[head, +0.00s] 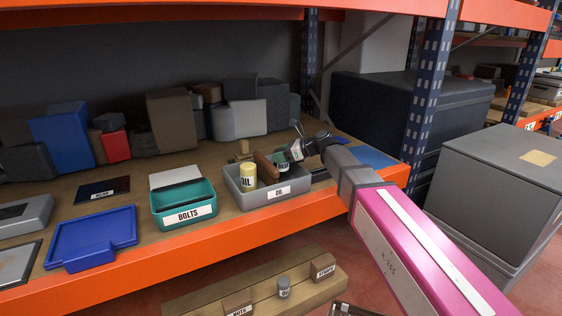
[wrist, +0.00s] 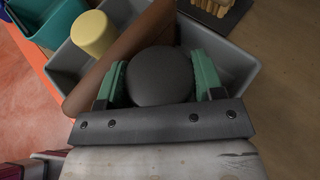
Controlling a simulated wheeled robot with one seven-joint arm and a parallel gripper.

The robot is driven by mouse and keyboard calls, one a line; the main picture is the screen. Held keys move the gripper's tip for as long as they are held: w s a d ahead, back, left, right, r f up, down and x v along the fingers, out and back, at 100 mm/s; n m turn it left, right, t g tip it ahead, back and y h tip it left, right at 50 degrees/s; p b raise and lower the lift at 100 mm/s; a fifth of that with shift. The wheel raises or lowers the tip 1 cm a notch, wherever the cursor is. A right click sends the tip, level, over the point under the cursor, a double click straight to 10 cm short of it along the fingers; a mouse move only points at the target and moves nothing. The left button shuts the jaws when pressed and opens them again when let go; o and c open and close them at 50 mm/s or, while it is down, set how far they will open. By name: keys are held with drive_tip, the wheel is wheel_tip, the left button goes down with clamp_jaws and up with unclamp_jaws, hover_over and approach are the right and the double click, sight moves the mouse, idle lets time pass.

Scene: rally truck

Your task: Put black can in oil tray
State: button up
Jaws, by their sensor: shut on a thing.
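The oil tray (head: 262,199) is a grey open bin with an OIL label, on the shelf near its front edge. In the wrist view its grey wall (wrist: 240,66) shows around my gripper. My gripper (head: 283,161) is over the right part of the tray, shut on the black can (wrist: 160,78). The can's round dark top sits between the two green fingers. Its underside is hidden, so I cannot tell whether it touches the tray floor. A yellow can (head: 248,176) with an OIL label stands in the tray's left part. A brown bar (head: 265,165) leans across the tray between the cans.
A teal BOLTS bin (head: 184,210) stands left of the tray, with a blue tray (head: 92,238) farther left. Boxes (head: 172,120) line the shelf's back. A shelf post (head: 425,105) rises to the right. A grey can (head: 284,287) stands on a lower wooden beam.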

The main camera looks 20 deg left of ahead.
drive_tip(key=shift+f, duration=1.25)
drive_tip(key=o, duration=0.8)
drive_tip(key=shift+f, duration=0.15)
drive_tip(key=shift+d+r, duration=0.15)
drive_tip(key=shift+r, duration=0.05)
drive_tip(key=v, duration=1.1)
drive_tip(key=shift+d+r, duration=0.2)
drive_tip(key=shift+d, duration=0.05)
